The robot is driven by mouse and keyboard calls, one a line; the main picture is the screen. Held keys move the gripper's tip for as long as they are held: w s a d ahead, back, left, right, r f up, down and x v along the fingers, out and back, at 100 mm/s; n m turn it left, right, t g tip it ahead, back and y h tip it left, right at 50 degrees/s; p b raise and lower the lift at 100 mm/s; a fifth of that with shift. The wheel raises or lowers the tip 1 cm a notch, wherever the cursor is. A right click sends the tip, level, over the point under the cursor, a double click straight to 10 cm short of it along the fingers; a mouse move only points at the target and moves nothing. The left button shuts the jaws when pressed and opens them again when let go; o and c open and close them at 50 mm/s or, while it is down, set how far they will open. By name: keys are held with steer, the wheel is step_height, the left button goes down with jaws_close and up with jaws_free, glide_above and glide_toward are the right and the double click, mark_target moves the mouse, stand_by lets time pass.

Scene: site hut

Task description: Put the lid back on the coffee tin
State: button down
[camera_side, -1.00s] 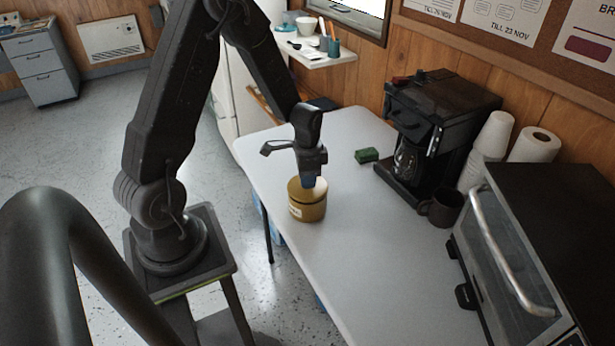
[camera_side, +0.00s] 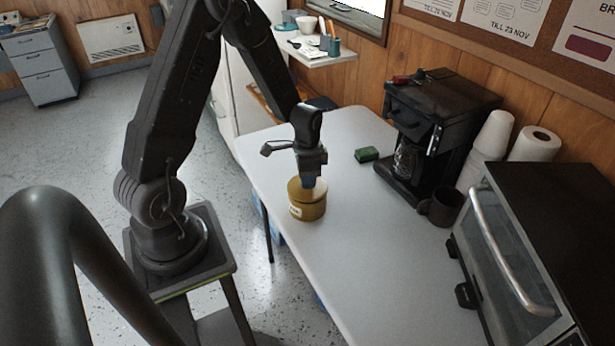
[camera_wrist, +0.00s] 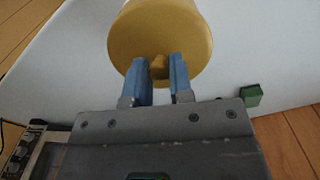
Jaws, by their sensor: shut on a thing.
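The coffee tin (camera_side: 307,210) is mustard yellow with a pale label and stands upright on the white table. Its round yellow lid (camera_wrist: 188,40) fills the top of the wrist view, with a small knob (camera_wrist: 159,66) on it. The lid (camera_side: 294,187) lies on or just over the tin's mouth; I cannot tell whether it is fully seated. My gripper (camera_side: 310,186) points down from above. In the wrist view its two blue fingers (camera_wrist: 159,72) are shut on the knob. The tin's inside and most of its body are hidden in the wrist view.
A green sponge (camera_side: 367,154) lies behind the tin. A black coffee maker (camera_side: 440,115), a dark mug (camera_side: 441,207), stacked white cups (camera_side: 492,140) and a toaster oven (camera_side: 530,250) stand along the wall side. The table (camera_side: 370,270) in front of the tin is clear.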

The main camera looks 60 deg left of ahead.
steer(key=shift+c, duration=2.3)
jaws_free()
steer(key=shift+r, duration=3.5)
jaws_close()
